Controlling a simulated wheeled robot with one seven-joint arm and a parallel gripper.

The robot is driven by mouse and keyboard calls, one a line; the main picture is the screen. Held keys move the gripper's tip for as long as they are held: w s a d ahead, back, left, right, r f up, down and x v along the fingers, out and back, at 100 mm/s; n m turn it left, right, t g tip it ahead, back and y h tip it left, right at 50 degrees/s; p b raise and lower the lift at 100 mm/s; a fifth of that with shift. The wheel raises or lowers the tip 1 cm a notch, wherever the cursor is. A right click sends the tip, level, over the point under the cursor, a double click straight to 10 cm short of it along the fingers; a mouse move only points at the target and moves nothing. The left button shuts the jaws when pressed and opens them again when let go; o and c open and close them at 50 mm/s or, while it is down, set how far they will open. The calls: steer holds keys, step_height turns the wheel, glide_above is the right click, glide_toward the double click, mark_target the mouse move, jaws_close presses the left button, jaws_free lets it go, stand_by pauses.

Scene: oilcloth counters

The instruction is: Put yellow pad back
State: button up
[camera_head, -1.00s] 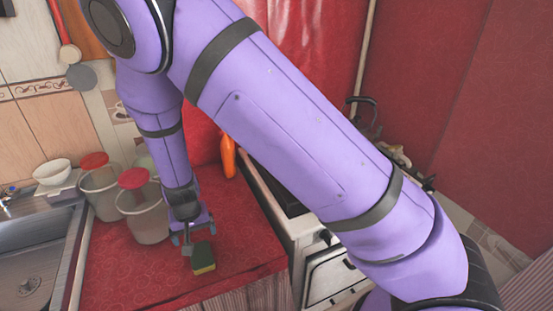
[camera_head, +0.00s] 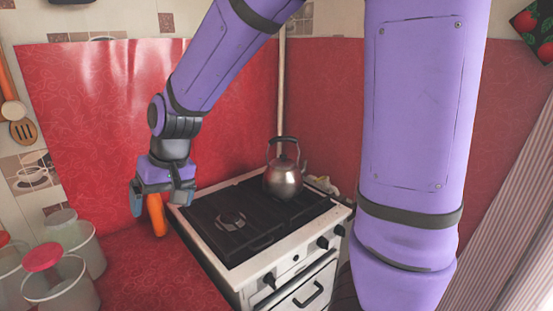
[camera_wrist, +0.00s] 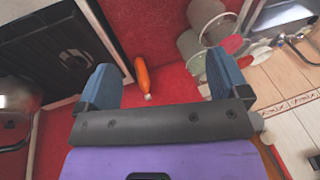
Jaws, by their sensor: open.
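The yellow pad shows in neither view now; a yellow and green pad lay on the red counter in the earlier head view. My gripper (camera_head: 160,203) is open and empty, above the back of the red counter (camera_head: 150,262) at the left edge of the stove. In the wrist view its two blue fingers (camera_wrist: 160,68) are spread wide with nothing held between them. An orange bottle (camera_head: 156,217) stands on the counter just below the gripper in the head view; it also shows in the wrist view (camera_wrist: 142,76), apart from the fingers.
The stove (camera_head: 230,222) is right of the gripper, with a metal kettle (camera_head: 283,178) on it. Clear containers (camera_head: 75,290) with red lids stand at the left. A red wall panel (camera_head: 90,120) rises behind. Bare counter lies in front of the orange bottle.

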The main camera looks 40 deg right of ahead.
steer(key=s+d+r+t+h, duration=0.1)
steer(key=s+d+r, duration=0.4)
steer(key=s, duration=0.4)
steer(key=s+d+r+t+h, duration=0.1)
steer(key=s+d+r, duration=0.5)
steer(key=s+d, duration=0.2)
steer(key=shift+s+r+t+h, duration=0.15)
steer(key=shift+s+t+h, duration=0.25)
steer(key=shift+s, duration=0.8)
